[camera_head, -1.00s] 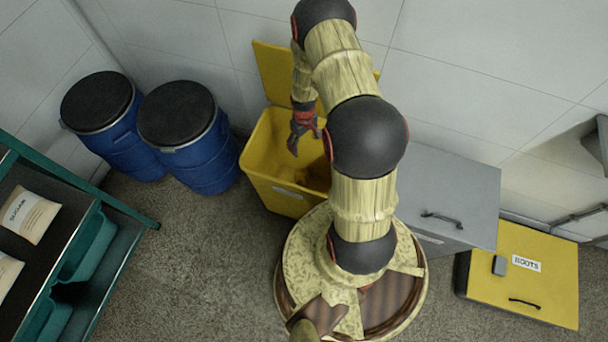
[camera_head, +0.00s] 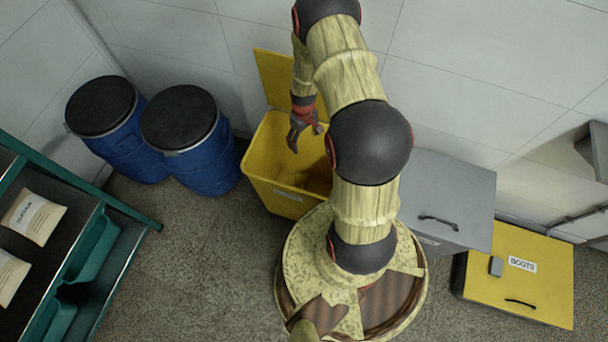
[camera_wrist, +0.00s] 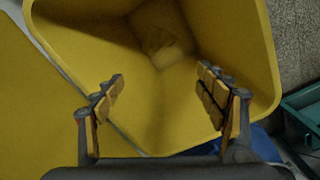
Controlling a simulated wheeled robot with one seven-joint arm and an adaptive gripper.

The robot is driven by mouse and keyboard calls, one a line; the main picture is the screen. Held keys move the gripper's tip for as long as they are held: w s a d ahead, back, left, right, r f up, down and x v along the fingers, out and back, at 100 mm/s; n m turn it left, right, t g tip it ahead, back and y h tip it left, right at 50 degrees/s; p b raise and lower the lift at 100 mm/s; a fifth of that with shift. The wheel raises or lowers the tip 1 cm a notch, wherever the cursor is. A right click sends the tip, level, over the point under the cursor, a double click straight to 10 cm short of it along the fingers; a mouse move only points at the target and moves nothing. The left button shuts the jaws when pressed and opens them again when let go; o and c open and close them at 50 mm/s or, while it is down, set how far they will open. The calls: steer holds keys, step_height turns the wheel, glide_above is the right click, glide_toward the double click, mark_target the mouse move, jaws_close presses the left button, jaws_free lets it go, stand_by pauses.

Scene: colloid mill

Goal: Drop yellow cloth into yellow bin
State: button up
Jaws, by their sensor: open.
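The yellow bin (camera_head: 264,163) stands open against the back wall, its lid (camera_head: 274,76) raised behind it. It also fills much of the wrist view (camera_wrist: 255,60). A yellow crumpled shape that looks like the cloth (camera_wrist: 160,42) lies at the bottom of the bin in the wrist view. In the head view the inside of the bin is partly hidden by my arm. My gripper (camera_head: 307,146) hangs over the bin's opening. In the wrist view its two fingers (camera_wrist: 160,93) are spread apart with nothing between them.
Two blue drums (camera_head: 194,150) with black lids stand left of the bin. A grey lidded box (camera_head: 445,190) and a yellow box marked BOOTS (camera_head: 540,275) are to the right. A shelf (camera_head: 100,290) with sacks and green bins is at the left. Bare floor lies between.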

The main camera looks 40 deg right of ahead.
step_height(320, 180, up, 11)
stand_by(0.3)
steer(key=shift+f, duration=0.15)
stand_by(0.3)
